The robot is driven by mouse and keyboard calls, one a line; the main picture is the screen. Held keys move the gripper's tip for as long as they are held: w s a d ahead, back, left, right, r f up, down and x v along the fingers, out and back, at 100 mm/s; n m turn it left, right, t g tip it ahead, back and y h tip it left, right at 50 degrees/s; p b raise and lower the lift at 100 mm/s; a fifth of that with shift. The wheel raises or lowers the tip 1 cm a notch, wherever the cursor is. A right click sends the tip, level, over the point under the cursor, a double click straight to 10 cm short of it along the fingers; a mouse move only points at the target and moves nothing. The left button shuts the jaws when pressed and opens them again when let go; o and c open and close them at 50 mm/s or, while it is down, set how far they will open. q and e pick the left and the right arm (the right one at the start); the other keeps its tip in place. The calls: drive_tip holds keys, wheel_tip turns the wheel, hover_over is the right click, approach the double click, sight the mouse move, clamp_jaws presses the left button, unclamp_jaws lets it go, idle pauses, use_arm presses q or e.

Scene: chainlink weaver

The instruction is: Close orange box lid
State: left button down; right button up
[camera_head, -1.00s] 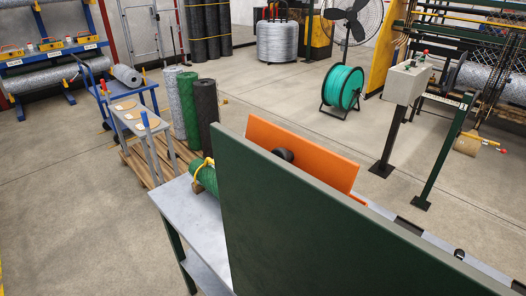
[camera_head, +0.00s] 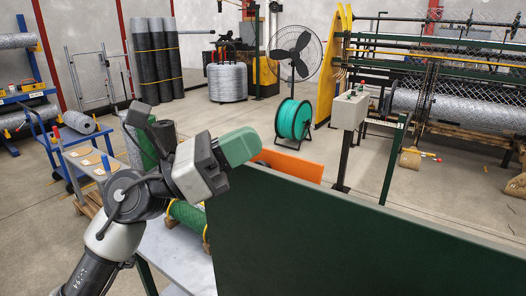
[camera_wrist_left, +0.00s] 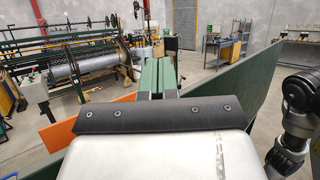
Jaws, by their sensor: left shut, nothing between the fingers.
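The orange lid (camera_head: 288,165) is an upright flat panel behind a large dark green panel (camera_head: 360,235). Only its upper part shows in the head view; the rest is hidden. In the left wrist view the orange lid (camera_wrist_left: 62,132) shows at lower left, partly behind my wrist. My left gripper (camera_head: 240,147), with green fingers, is raised just left of the orange lid, near the green panel's upper left corner. It is shut and empty. Its closed fingers (camera_wrist_left: 157,76) also show in the left wrist view. I cannot tell whether it touches the panel. My right gripper is not in view.
A grey table (camera_head: 160,245) with a green mesh roll (camera_head: 187,216) lies below my left arm. A control post (camera_head: 349,112), a teal reel (camera_head: 293,120) and a fan (camera_head: 295,50) stand beyond. Open floor (camera_head: 425,185) lies behind the green panel.

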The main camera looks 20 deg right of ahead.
use_arm(q)
drive_tip(key=s+d+m+y, duration=0.3)
drive_tip(key=m+y, duration=0.3)
drive_tip(key=m, duration=0.1)
drive_tip(key=m+t+y, duration=0.3)
drive_tip(key=t+y, duration=0.4)
drive_tip(key=y, duration=0.3)
approach(273, 157)
drive_tip(key=p+x, duration=0.3)
drive_tip(key=x, duration=0.2)
drive_tip(key=shift+d+f+p, duration=0.2)
drive_tip(key=shift+d+p, duration=0.05)
drive_tip(key=shift+p, duration=0.1)
drive_tip(key=shift+w+d+f, duration=0.3)
drive_tip(key=shift+f, duration=0.25)
